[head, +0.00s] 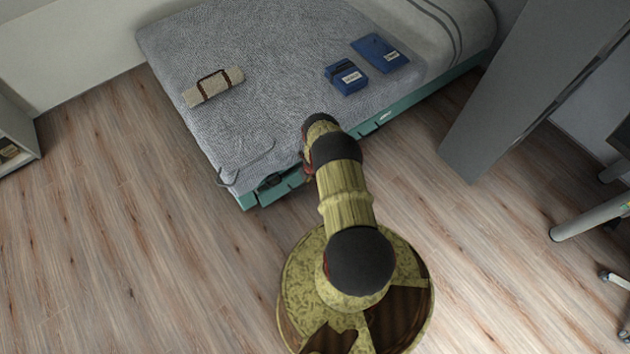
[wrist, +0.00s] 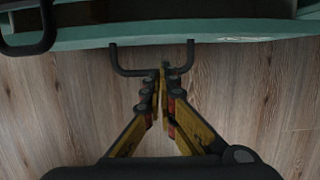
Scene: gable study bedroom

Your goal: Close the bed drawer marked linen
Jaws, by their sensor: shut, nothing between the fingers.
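The bed (head: 290,95) has a teal base with drawer fronts along its near side. In the wrist view a teal drawer front (wrist: 225,31) crosses the top, with a black U-shaped handle (wrist: 130,71). A pale label (wrist: 245,39) sits right of the handle; its words are too small to read, so I cannot confirm it says linen. My gripper (wrist: 165,72) is shut and empty, its tips at the handle's bar; I cannot tell whether they touch it. In the head view my arm hides the gripper and part of the bed's side.
Another black handle (wrist: 30,35) shows at the wrist view's upper left. On the bed lie a strapped beige roll (head: 213,87) and two blue labelled items (head: 346,77) (head: 380,53). A tall grey panel (head: 520,85) stands at right. The wooden floor (head: 130,230) is clear at left.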

